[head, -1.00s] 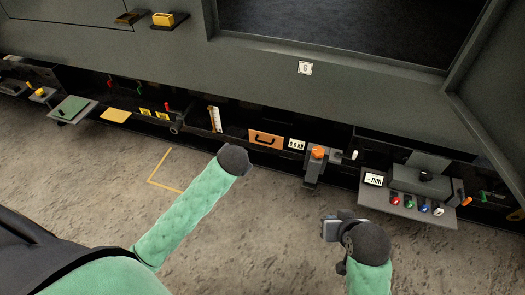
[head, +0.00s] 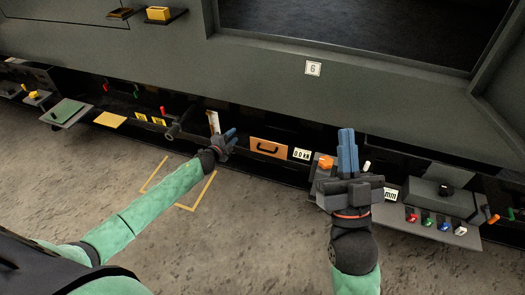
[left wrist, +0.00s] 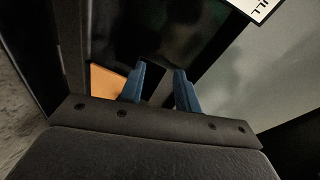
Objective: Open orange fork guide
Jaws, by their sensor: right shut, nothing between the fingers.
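An orange knob-like part (head: 325,163) sits on a grey block under the cabinet front, partly hidden by my right gripper; I cannot tell for sure that it is the fork guide. My right gripper (head: 347,150) is shut and empty, its blue fingers upright just right of the orange part. My left gripper (head: 229,135) is near the ledge, left of an orange panel (head: 268,148) with a black handle. In the left wrist view its blue fingers (left wrist: 160,85) are apart with nothing seen between them. An orange surface (left wrist: 106,82) shows beside the left finger.
A grey shelf (head: 460,235) with several coloured switches stands at the right. A white 0.0 display (head: 302,154) is beside the orange panel. A green pad (head: 68,111) and a yellow plate (head: 109,120) are at the left. The floor in front is open.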

